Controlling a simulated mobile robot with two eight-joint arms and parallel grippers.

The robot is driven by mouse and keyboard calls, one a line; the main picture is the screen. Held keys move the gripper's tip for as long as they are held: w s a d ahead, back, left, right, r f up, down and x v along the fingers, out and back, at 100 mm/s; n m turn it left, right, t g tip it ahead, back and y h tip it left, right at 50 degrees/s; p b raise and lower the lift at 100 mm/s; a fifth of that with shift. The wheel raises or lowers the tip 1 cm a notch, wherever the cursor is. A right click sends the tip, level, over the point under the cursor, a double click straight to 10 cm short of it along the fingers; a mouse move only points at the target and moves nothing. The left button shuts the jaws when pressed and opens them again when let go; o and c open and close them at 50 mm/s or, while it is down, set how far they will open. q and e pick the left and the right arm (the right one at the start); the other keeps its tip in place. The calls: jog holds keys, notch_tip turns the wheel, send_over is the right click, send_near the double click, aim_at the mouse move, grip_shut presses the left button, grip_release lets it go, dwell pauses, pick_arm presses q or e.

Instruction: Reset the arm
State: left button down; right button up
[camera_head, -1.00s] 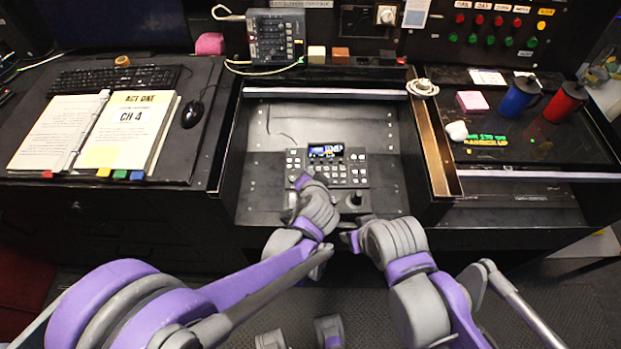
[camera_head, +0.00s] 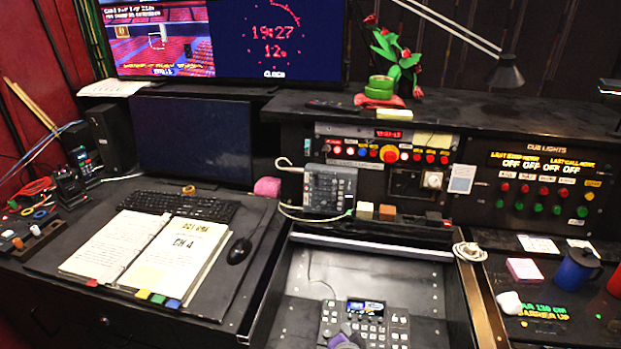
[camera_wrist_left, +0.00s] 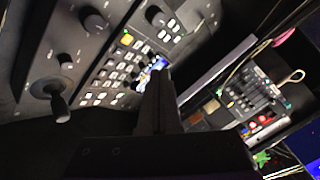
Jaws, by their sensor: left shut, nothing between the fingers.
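I cannot tell whether the fingers touch the controller. My right gripper is out of view.
Left of the recess are an open script binder (camera_head: 150,254), a keyboard (camera_head: 190,206) and a mouse (camera_head: 239,250). Behind it stand a grey mixer (camera_head: 328,190) and a red-button panel (camera_head: 388,153). Right are a cue light panel (camera_head: 545,190) and a blue mug (camera_head: 574,270).

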pick_arm(q)
jog(key=s+a+r+n+g+y+p, duration=0.1)
jog(key=s+a+r+n, duration=0.15)
jog(key=a, duration=0.55)
jog(key=s+a+r+n+g+y, duration=0.1)
jog(key=s+a+r+n+g, duration=0.2)
jog(key=a, duration=0.6)
jog(key=s+a+r+n+y+p, duration=0.15)
jog(key=s+a, duration=0.25)
jog(key=a, duration=0.4)
jog(key=s+a+n+g+h, duration=0.1)
jog(key=s+a+n, duration=0.3)
jog(key=s, duration=0.5)
jog(key=shift+s+a+f, duration=0.3)
jog(key=shift+s+a, duration=0.05)
jog(key=shift+a, duration=0.05)
